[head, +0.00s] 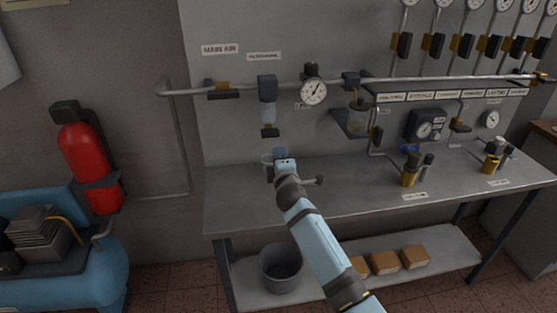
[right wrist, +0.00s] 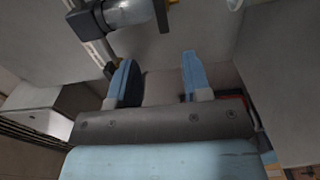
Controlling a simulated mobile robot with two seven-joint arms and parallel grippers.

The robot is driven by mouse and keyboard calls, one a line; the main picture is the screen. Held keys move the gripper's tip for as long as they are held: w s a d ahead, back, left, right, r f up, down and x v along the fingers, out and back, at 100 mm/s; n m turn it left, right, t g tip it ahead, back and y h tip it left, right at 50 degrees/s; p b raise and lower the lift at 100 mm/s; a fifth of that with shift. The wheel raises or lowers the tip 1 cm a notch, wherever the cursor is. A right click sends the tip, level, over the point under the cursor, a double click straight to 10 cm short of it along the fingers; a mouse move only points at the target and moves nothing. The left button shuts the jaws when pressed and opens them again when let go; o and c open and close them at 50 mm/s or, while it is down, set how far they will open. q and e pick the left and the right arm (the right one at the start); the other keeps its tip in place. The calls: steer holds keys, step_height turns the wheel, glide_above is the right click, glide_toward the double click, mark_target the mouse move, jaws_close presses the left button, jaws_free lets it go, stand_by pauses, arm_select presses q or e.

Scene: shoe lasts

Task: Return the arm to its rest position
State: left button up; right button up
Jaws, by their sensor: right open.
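My right arm, pale blue with dark joints, reaches up from the bottom of the head view. Its gripper (head: 273,158) is over the left part of the grey bench, below the hanging filter unit (head: 268,105) with its clear bowl. In the right wrist view the two blue fingers of the gripper (right wrist: 160,82) stand wide apart, with nothing between them. A grey cylindrical part (right wrist: 125,13) shows beyond the fingers at the top of that view, apart from them. My left gripper is not in view.
The bench (head: 235,205) carries brass valve fittings (head: 409,170) at the right. A pipe with a gauge (head: 313,92) runs along the wall panel above. A red extinguisher (head: 84,160) and blue compressor (head: 105,265) are at left. A bucket (head: 281,270) stands below, beside brown boxes (head: 414,257).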

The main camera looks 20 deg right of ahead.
steer(key=shift+w+d+f, duration=0.1)
steer(key=shift+w, duration=0.05)
steer(key=s+a+f+m+g+y+p, duration=0.3)
steer(key=s+f, duration=0.5)
steer(key=s, duration=0.6)
steer(key=s+a+f+m+g+y+p, duration=0.1)
steer(key=s+a+f+m+y, duration=0.2)
steer(key=s+f, duration=0.8)
steer(key=s+a+m+g, duration=0.1)
steer(key=s+a+m, duration=0.1)
steer(key=s, duration=0.6)
steer(key=s+a+m+g+y+p, duration=0.1)
steer(key=s+m, duration=0.3)
steer(key=s, duration=0.4)
steer(key=shift+s+a+r+y+p, duration=0.15)
steer(key=shift+a+r+y+p, duration=0.15)
steer(key=shift+a, duration=0.1)
